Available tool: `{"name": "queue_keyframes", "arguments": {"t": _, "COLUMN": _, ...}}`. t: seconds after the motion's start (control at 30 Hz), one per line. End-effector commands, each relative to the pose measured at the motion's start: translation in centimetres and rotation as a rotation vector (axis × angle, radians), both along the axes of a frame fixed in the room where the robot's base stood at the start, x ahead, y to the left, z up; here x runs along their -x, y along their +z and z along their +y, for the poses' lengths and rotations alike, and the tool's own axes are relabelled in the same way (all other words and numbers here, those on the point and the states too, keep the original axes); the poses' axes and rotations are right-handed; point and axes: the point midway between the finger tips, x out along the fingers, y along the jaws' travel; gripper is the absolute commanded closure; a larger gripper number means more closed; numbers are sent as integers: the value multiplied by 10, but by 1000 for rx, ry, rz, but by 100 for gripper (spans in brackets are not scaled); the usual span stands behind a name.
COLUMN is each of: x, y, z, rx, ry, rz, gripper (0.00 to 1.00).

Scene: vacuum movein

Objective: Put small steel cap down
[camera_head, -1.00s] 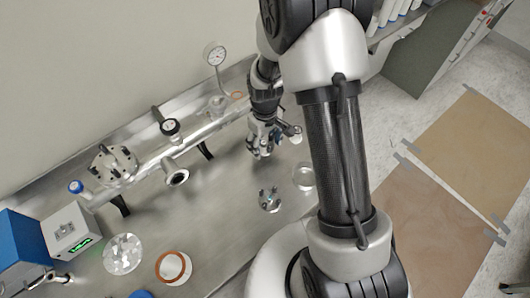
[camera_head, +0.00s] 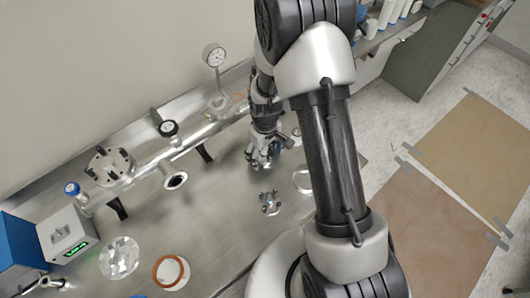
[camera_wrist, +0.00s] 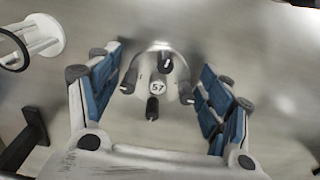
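The small steel cap (camera_head: 270,203) is a round metal piece with several dark knobs around its middle. It rests on the steel bench.
A metal pipe assembly with an open flange (camera_head: 176,181) and a gauge (camera_head: 214,55) runs along the back. A clear dish (camera_head: 303,181) lies right of the cap, partly behind my arm. A glass disc (camera_head: 119,257) and an orange-rimmed ring (camera_head: 171,272) lie front left.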

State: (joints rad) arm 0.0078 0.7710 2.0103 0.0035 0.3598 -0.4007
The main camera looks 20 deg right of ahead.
Motion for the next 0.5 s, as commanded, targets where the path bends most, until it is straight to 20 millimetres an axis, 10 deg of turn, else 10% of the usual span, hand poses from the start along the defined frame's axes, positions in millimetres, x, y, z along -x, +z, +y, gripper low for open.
{"name": "queue_keyframes", "arguments": {"t": 0.5, "x": -1, "y": 9, "z": 0, "rx": 0, "ry": 0, "rz": -2, "gripper": 20}}
